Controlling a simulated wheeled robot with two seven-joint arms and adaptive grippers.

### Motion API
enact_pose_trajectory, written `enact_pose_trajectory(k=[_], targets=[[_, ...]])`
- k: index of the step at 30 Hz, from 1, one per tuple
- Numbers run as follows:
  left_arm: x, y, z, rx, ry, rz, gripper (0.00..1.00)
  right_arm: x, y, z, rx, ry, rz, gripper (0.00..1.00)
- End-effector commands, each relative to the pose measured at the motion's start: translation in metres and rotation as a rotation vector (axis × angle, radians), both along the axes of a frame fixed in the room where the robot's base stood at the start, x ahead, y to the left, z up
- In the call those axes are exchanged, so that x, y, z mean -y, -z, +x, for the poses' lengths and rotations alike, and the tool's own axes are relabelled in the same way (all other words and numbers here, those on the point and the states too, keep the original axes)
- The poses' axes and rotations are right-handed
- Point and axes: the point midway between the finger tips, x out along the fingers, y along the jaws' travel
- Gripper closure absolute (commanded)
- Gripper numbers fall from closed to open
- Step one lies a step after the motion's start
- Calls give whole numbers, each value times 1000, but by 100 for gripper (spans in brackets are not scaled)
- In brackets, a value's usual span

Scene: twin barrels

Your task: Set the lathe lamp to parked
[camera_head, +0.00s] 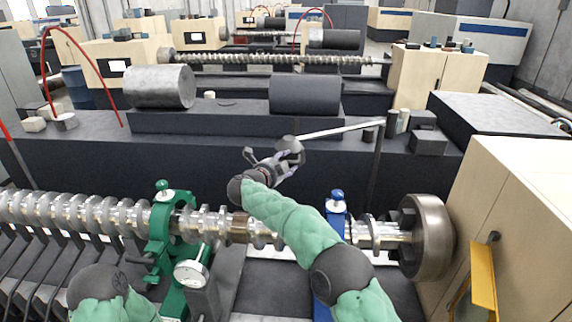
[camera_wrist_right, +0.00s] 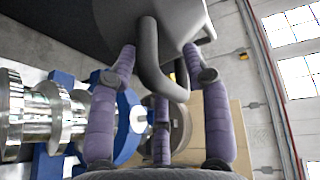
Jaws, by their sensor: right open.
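The lathe lamp has a pale straight arm (camera_head: 338,130) that runs left from a thin dark post (camera_head: 376,165). Its dark round head (camera_head: 290,145) hangs at the arm's left end, above the lathe shaft. My right gripper (camera_head: 266,158) is at the lamp head, its purple fingers spread open. In the right wrist view a dark grey curved handle (camera_wrist_right: 152,65) on the lamp head (camera_wrist_right: 195,18) comes down between the open fingers of my right gripper (camera_wrist_right: 160,70). I cannot tell whether any finger touches it. My left gripper is out of view.
The lathe shaft (camera_head: 235,225) lies below my right arm, with a green steady rest (camera_head: 160,235), a blue one (camera_head: 337,205) and a steel chuck (camera_head: 432,237). A dial gauge (camera_head: 190,273) stands near the green rest. A beige cabinet (camera_head: 525,200) bounds the right.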

Motion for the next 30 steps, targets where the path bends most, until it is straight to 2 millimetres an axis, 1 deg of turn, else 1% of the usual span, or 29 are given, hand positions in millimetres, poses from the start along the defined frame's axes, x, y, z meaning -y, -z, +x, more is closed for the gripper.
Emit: enact_pose_trajectory(k=[7, 11, 24, 30], targets=[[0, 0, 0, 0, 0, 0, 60, 0, 0, -2, -1, 2, 0, 52], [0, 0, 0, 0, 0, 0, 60, -7, -3, -11, -1, 1, 0, 52], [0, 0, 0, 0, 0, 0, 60, -54, -16, -76, -2, -2, -1, 52], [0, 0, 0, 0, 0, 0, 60, -65, -19, -92, -3, -1, 0, 52]])
